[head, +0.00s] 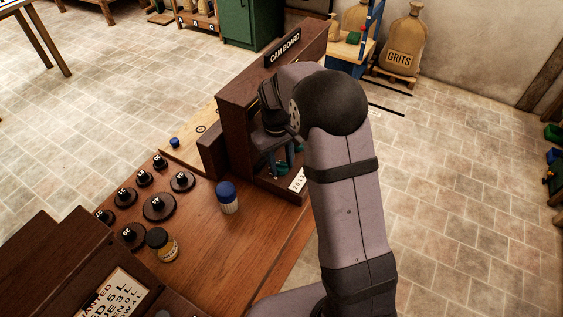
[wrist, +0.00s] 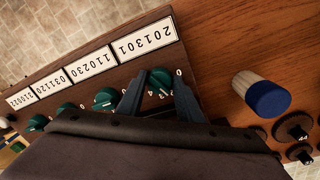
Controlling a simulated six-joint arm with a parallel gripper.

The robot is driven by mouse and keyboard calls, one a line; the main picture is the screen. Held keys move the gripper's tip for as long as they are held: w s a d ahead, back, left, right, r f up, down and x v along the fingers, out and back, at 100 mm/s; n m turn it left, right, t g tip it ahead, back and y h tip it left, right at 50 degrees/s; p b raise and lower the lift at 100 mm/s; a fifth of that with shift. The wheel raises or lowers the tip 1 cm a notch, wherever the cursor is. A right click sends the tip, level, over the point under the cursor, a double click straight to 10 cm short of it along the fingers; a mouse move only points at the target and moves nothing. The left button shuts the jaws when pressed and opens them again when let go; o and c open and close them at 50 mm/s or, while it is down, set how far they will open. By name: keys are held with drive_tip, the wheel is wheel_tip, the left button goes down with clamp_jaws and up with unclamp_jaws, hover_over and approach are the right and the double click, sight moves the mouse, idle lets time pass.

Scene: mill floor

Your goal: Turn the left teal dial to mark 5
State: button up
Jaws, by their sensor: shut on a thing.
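The dark brown cam board (head: 250,100) stands at the far edge of the wooden table. My gripper (wrist: 160,90) is shut on the teal dial (wrist: 161,76) at the right end of that row, under the plate (wrist: 141,38) reading 201301. One finger is on each side of the dial. Marks 0, 3 and 4 show around it; the rest are hidden. I cannot tell which mark it points to. In the head view my arm hides most of the board's face.
Another teal dial (wrist: 105,98) sits close beside the gripped one. A blue-capped jar (head: 227,197) stands on the table (head: 205,245) near the board.

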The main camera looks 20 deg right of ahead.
sight(279, 168)
drive_tip(key=o, duration=0.8)
drive_tip(key=shift+c, duration=0.2)
drive_tip(key=shift+s+a+r+b, duration=0.1)
drive_tip(key=shift+r+b, duration=0.2)
drive_tip(key=shift+r, duration=0.95)
drive_tip(key=shift+w+a+r+b, duration=0.15)
drive_tip(key=shift+r+b, duration=0.1)
drive_tip(key=shift+r, duration=0.95)
drive_tip(key=shift+s+a+r+b, duration=0.15)
drive_tip(key=shift+r+b, duration=0.15)
drive_tip(key=shift+r, duration=0.95)
drive_tip(key=shift+o, duration=0.3)
